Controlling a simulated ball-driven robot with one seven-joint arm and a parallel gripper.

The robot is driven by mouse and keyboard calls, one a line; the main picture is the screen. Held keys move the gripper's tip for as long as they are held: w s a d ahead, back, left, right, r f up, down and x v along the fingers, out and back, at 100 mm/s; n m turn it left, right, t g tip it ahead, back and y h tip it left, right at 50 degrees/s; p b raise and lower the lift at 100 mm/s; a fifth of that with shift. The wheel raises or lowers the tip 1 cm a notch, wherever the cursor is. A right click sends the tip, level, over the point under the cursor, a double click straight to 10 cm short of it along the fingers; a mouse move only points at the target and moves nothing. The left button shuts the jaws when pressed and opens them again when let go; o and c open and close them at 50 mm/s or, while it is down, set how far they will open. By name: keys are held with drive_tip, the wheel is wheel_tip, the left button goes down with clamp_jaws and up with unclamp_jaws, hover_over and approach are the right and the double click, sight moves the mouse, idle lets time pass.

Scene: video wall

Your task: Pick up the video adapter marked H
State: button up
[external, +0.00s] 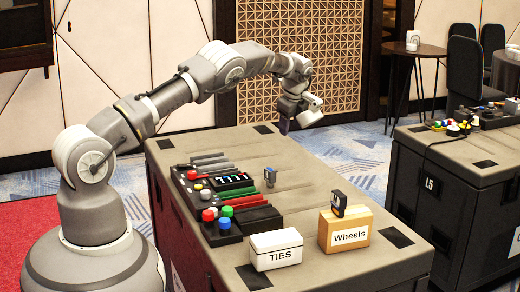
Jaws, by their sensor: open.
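My gripper (286,123) hangs over the far part of the grey case top, fingers pointing down. It is open, with nothing seen between the fingers. A similar small dark block (338,202) stands on top of the Wheels box (350,238). Either could be a video adapter, but no H is readable on them at this size.
The case top (330,170) also holds a tray of tools (188,195) with red, green, blue and grey pieces at left. A white TIES box (276,258) stands at the front. The right half is mostly clear. Another case (450,155) stands at right.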

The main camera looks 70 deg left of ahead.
sight(271, 170)
drive_tip(key=s+a+f+m+b, duration=0.1)
drive_tip(key=f, duration=0.5)
drive_tip(key=s+a+f+m+g+b, duration=0.1)
drive_tip(key=s+a+f+b, duration=0.1)
drive_tip(key=f, duration=0.4)
drive_tip(key=s+a+f+b, duration=0.1)
drive_tip(key=a+f, duration=0.1)
drive_tip(key=f, duration=0.4)
drive_tip(key=shift+s+a+f+m+g, duration=0.1)
drive_tip(key=shift+s+a+m+g, duration=0.15)
drive_tip(key=shift+m+g, duration=0.15)
